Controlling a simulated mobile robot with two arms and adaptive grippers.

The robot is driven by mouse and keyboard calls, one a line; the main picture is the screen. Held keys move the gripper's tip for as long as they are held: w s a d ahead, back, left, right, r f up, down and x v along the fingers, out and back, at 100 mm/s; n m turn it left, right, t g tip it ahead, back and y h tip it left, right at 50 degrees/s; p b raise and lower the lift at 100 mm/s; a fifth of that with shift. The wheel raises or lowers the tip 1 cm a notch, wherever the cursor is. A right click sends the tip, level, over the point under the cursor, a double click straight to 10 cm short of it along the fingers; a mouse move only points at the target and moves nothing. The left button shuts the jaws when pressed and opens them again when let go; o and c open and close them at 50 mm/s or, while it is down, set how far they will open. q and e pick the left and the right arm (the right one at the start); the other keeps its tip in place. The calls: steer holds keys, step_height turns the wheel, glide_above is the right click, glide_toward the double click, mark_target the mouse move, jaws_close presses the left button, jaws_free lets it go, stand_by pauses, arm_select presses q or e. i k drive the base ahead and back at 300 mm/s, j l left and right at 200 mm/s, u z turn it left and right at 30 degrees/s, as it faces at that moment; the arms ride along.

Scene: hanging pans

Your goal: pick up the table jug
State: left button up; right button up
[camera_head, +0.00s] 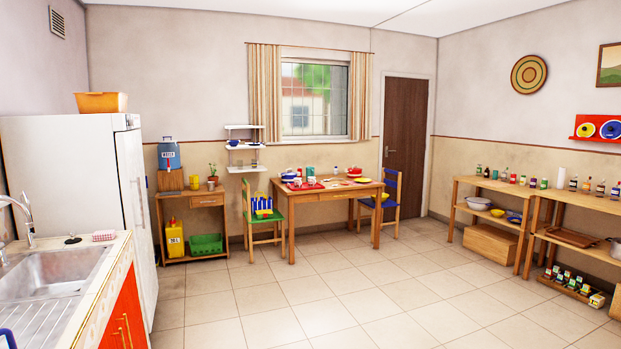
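The wooden dining table (347,194) stands by the back wall under the window. Several small items sit on it, among them a red tray (303,186), a green-topped container (310,172) and a yellow plate (362,180). They are too small for me to tell which one is a jug. A large blue jug-like container (168,155) stands upright on a wooden block on the side table at the left. A small yellow vessel (194,182) stands near it.
A green chair (262,216) and a blue chair (393,187) flank the dining table. The sink counter (101,268) and white fridge (70,170) are on the left. Wooden shelves (497,187) line the right wall. The tiled floor (370,300) in the middle is clear.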

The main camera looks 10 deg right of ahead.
mark_target(309, 171)
steer(key=i+l+z, duration=0.2)
steer(key=i, duration=0.15)
steer(key=i+l+z, duration=0.15)
steer(key=i, duration=0.15)
steer(key=i+z, duration=0.4)
steer(key=i, duration=5.5)
